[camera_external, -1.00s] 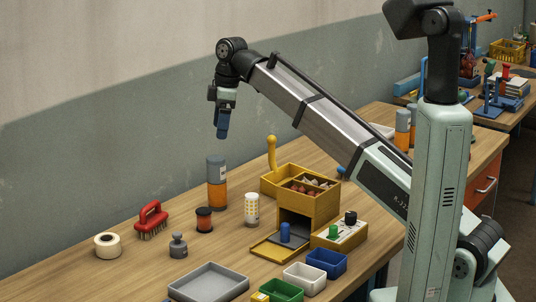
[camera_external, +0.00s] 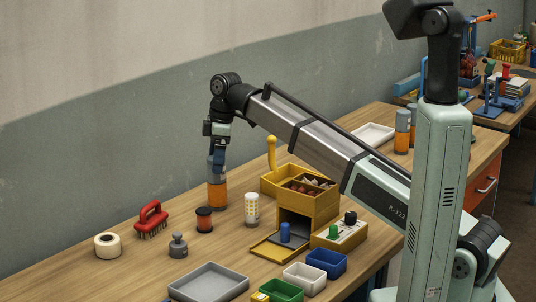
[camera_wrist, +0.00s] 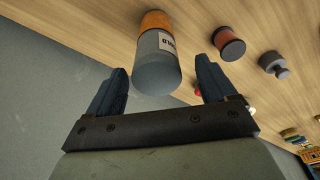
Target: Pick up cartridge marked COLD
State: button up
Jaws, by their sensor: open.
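A tall cartridge (camera_external: 217,195) with an orange lower part and a grey upper part stands upright on the wooden bench. In the wrist view the cartridge (camera_wrist: 157,68) shows its grey end and a white label with dark letters, upside down and too small to read surely. My gripper (camera_external: 218,168) is above the bench at the cartridge's top, pointing down and overlapping it in the external view. In the wrist view my gripper's fingers (camera_wrist: 160,66) are spread wide, one to each side of the grey end, with visible gaps.
Two similar orange-and-grey cartridges (camera_external: 402,131) stand at the back right. A dark-and-orange spool (camera_external: 204,220), a perforated pale cylinder (camera_external: 251,210), a red brush (camera_external: 151,220) and a yellow box (camera_external: 318,207) stand nearby. A grey tray (camera_external: 208,283) is in front.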

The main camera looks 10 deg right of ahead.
aim_at(217, 183)
jog(key=f, duration=0.4)
jog(key=shift+w+a, duration=0.15)
jog(key=shift+a, duration=0.05)
jog(key=c, duration=1.2)
jog(key=shift+c, duration=0.7)
jog(key=shift+r, duration=0.1)
